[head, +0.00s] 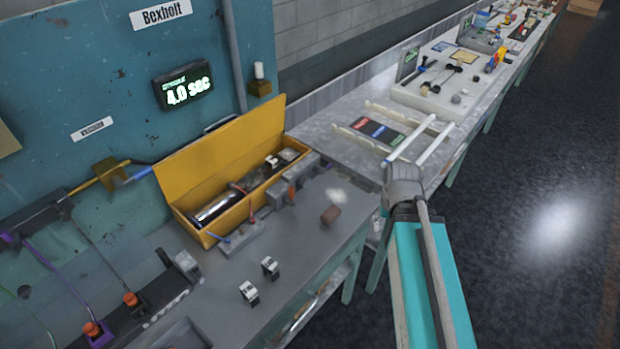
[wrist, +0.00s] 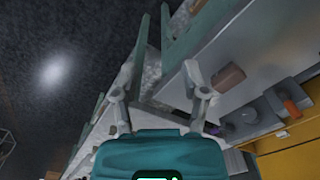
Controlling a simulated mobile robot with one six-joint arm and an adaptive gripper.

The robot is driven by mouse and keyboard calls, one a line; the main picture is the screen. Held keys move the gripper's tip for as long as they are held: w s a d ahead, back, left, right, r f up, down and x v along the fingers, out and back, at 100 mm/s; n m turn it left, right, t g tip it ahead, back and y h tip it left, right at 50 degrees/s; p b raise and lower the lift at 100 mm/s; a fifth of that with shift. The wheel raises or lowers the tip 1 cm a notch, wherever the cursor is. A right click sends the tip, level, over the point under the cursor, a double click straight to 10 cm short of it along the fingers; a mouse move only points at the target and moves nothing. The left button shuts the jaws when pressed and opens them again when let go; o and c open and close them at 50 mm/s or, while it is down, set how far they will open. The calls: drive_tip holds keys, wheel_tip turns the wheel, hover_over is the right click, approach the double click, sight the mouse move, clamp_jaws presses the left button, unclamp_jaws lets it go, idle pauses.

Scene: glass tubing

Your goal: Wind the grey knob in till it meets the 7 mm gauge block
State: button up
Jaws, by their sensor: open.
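My gripper (head: 403,178) is over the bench at the right end of the near station, apart from everything on it. In the wrist view my gripper (wrist: 157,84) has its two grey fingers spread, with nothing between them. Small black-and-white blocks stand on the grey bench, one nearer (head: 249,292) and one farther (head: 270,266). They look like gauge blocks, but I cannot read their sizes. A grey fixture (head: 293,188) stands by the yellow case, and grey blocks (wrist: 272,104) show in the wrist view. I cannot tell for sure which part is the grey knob.
The open yellow case (head: 218,155) holds a silver cylinder. A brown block (head: 330,214) lies on the bench. A black rail (head: 150,300) with orange-topped parts is at the lower left. A display (head: 186,89) reads 4.0 sec. Open floor is to the right.

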drive_tip(key=shift+a, duration=0.1)
drive_tip(key=o, duration=0.4)
drive_tip(key=shift+w, duration=0.1)
drive_tip(key=shift+c, duration=0.2)
drive_tip(key=shift+o, duration=0.7)
drive_tip(key=shift+w+a+f, duration=0.15)
drive_tip(key=shift+w+a, duration=0.1)
drive_tip(key=shift+w, duration=0.05)
drive_tip(key=n+t+y+b, duration=0.6)
drive_tip(key=n+y+b, duration=0.1)
drive_tip(key=n, duration=0.4)
approach(307, 182)
drive_tip(key=shift+a+v, duration=0.25)
drive_tip(key=shift+v, duration=1.3)
drive_tip(key=shift+s, duration=0.1)
drive_tip(key=b+x, duration=0.9)
drive_tip(key=x, duration=0.4)
drive_tip(key=shift+w+f, duration=0.25)
drive_tip(key=shift+f, duration=0.05)
